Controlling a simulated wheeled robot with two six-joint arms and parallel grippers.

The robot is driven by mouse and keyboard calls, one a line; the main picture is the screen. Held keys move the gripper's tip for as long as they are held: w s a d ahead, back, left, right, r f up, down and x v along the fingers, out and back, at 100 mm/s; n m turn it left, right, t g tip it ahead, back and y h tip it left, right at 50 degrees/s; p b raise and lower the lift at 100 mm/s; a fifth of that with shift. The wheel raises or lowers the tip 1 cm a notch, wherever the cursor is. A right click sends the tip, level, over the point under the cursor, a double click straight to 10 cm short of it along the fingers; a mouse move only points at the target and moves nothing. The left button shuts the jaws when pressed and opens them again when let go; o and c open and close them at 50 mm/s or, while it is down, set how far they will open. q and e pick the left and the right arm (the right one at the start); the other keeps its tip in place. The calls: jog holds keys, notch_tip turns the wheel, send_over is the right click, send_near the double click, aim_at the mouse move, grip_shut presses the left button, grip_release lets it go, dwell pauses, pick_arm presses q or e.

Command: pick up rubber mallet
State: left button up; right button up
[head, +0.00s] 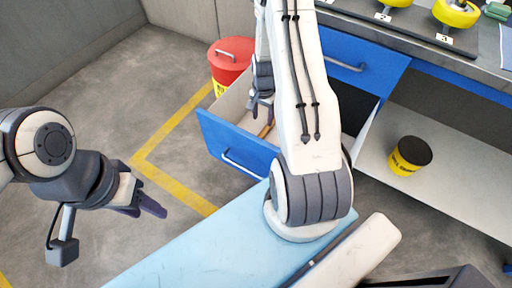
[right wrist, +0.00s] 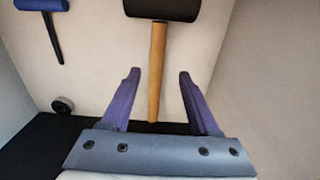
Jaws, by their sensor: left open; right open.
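The rubber mallet (right wrist: 157,55), with a black head and a wooden handle, lies in the open blue drawer (head: 232,150). In the right wrist view its head is at the top edge, partly cut off, and its handle points down between my fingers. In the head view only a bit of the brown handle (head: 265,130) shows; my right arm hides the rest. My right gripper (right wrist: 158,76) is open, its fingers on either side of the handle with gaps. It also shows over the drawer in the head view (head: 261,112). My left gripper (head: 150,208) is open and empty above the floor.
A blue-headed tool with a dark handle (right wrist: 51,30) and a small dark roll (right wrist: 63,104) lie left in the drawer. Drawer walls stand close on both sides. A red container (head: 230,62) stands beside the drawer. A yellow-and-black container (head: 410,155) sits on the lower shelf.

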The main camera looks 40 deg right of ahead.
aim_at(262, 133)
notch_tip(262, 133, down, 4)
jog(key=shift+f+b, duration=0.15)
jog(key=shift+b, duration=0.15)
jog(key=f, duration=0.3)
jog(key=f+b, duration=0.1)
jog(key=f, duration=0.1)
jog(key=shift+s+a, duration=0.15)
jog(key=shift+s, duration=0.15)
grip_shut()
dwell(1.0)
